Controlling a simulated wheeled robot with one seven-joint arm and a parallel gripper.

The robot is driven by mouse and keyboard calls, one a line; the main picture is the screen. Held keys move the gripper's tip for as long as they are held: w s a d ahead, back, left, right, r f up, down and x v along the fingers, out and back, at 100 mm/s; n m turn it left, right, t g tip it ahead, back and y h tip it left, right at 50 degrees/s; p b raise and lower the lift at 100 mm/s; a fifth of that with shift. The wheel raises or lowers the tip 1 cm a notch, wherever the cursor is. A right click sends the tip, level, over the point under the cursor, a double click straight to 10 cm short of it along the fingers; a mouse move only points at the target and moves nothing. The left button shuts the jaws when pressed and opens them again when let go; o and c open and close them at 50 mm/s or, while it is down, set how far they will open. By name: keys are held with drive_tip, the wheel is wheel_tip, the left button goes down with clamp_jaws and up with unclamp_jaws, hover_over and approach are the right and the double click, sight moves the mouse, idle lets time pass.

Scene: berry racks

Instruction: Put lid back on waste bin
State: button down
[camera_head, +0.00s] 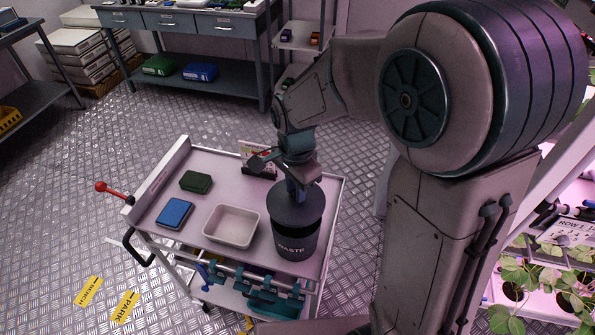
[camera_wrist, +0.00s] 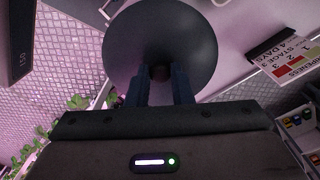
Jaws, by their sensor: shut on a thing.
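The dark round lid (camera_head: 308,208) is at the top of the black waste bin (camera_head: 296,245), which stands on the cart's right side with "WASTE" on its front. My gripper (camera_head: 297,192) is above the lid, pointing down, shut on its knob. In the wrist view the lid (camera_wrist: 165,35) is a wide dark disc, with the knob between my gripper's fingers (camera_wrist: 159,75). The lid covers the bin's mouth in the head view. I cannot tell whether it rests on the rim or hovers just over it. The bin is not clearly visible in the wrist view.
The cart (camera_head: 210,165) also holds a white tray (camera_head: 232,226) left of the bin, a blue box (camera_head: 175,213), a dark green box (camera_head: 196,181) and a ripeness card (camera_wrist: 290,58) behind the bin. A plant rack (camera_head: 540,280) stands at right. Open floor lies left of the cart.

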sight(296, 204)
drive_tip(key=shift+w+d, duration=0.1)
drive_tip(key=shift+w, duration=0.2)
drive_tip(key=shift+s, duration=0.25)
drive_tip(key=shift+s+f, duration=0.1)
drive_tip(key=shift+f, duration=0.15)
drive_tip(key=shift+f+b, duration=2.4)
drive_tip(key=shift+f, duration=0.5)
drive_tip(key=shift+f+b, duration=0.15)
drive_tip(key=shift+b, duration=0.25)
drive_tip(key=c, duration=0.7)
unclamp_jaws()
